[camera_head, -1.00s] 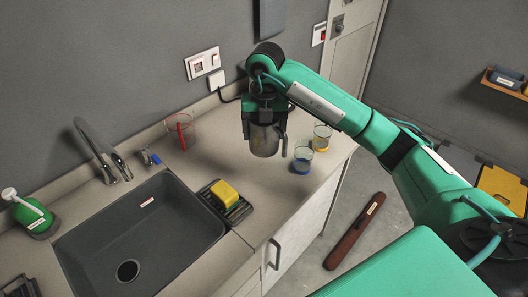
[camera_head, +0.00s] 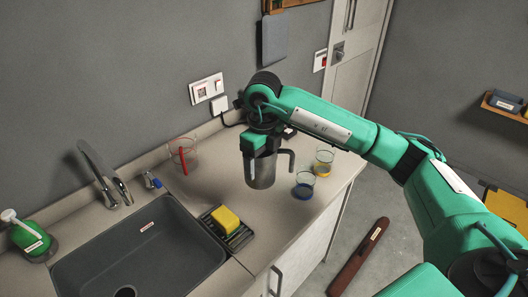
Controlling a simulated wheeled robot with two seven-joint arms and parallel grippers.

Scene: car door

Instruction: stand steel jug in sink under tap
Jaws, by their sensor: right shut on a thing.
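The steel jug (camera_head: 260,174) hangs upright under my right gripper (camera_head: 257,148), which is shut on it at the rim. Its handle points right. The jug appears raised above the counter, to the right of the sink; the exact gap is hard to tell. The dark grey sink (camera_head: 140,252) is set in the counter at lower left and looks empty, with a round drain at the bottom edge of the picture. The metal tap (camera_head: 99,172) stands behind the sink, its spout rising to the upper left. My left gripper is not in view.
A yellow sponge on a black rack (camera_head: 229,226) sits between sink and jug. A glass with a red item (camera_head: 184,155) stands behind. Glasses with blue (camera_head: 304,186) and yellow (camera_head: 324,163) contents stand right of the jug. A green soap bottle (camera_head: 30,236) is left of the sink.

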